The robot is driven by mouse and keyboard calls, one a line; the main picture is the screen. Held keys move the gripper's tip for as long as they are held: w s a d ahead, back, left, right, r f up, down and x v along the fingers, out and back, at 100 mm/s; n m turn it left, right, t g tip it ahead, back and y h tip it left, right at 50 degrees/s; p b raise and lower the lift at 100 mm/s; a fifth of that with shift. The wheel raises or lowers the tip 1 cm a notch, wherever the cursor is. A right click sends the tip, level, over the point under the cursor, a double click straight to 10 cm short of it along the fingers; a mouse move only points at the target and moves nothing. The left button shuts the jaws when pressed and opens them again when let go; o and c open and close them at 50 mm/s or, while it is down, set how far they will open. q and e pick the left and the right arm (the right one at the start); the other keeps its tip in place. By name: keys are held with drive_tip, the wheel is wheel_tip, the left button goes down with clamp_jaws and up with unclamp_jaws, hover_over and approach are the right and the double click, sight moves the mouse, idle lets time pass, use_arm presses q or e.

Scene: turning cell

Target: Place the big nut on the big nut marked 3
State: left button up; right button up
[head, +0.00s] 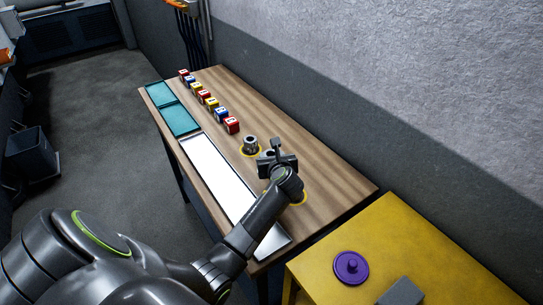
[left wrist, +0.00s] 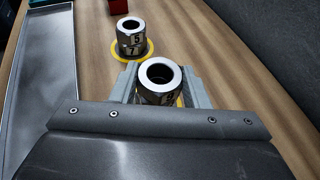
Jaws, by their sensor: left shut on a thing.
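My left gripper (head: 277,156) is over the wooden table and shut on a big metal nut (left wrist: 160,73), which sits between its fingers in the left wrist view. Part of a yellow ring shows below the nut. Ahead of it, two nuts stand stacked on a yellow ring: the upper nut (left wrist: 129,34) is marked 5 and the lower nut (left wrist: 131,49) is marked 7. This stack (head: 250,145) also shows in the head view. I cannot make out a 3 on any nut. My right gripper is out of view.
A row of coloured cubes (head: 205,97) runs along the wooden table. Teal trays (head: 180,120) and a long pale tray (head: 220,170) lie along its left edge. Another yellow ring (head: 301,197) is partly behind my arm. A yellow table (head: 430,250) carries a purple round lid (head: 351,267).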

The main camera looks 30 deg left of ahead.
use_arm(q)
drive_tip(key=o, duration=1.1)
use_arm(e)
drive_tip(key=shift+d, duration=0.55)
use_arm(q)
drive_tip(key=shift+r, duration=0.1)
drive_tip(key=b+v, duration=0.1)
drive_tip(key=v, duration=1.1)
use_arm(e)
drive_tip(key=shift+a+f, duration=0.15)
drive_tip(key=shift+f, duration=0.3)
